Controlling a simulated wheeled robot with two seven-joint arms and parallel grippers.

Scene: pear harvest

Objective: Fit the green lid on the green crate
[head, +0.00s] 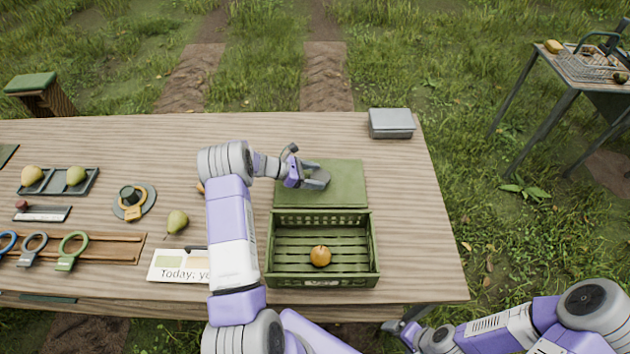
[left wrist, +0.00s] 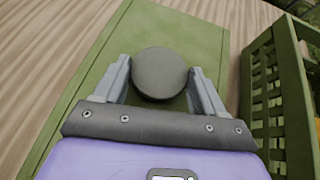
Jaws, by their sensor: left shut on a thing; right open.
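The green lid (head: 345,180) lies flat on the table just behind the green crate (head: 272,250) in the head view. The lid also fills the middle of the left wrist view (left wrist: 190,38). A round dark grey knob (left wrist: 160,75) stands on the lid. My left gripper (head: 318,179) is over the lid with its two fingers on either side of the knob, shut on it. The crate is open on top and holds one orange-brown fruit (head: 320,256). Its slatted wall shows at the right of the left wrist view (left wrist: 270,100). My right gripper (head: 400,328) is at the front edge of the table, open and away from the crate.
A grey box (head: 391,123) stands at the back right of the table. To the left are a pear (head: 177,221), a card with writing (head: 180,266), a dark tray with fruit (head: 90,184) and several ring-handled tools (head: 72,250). The table right of the crate is clear.

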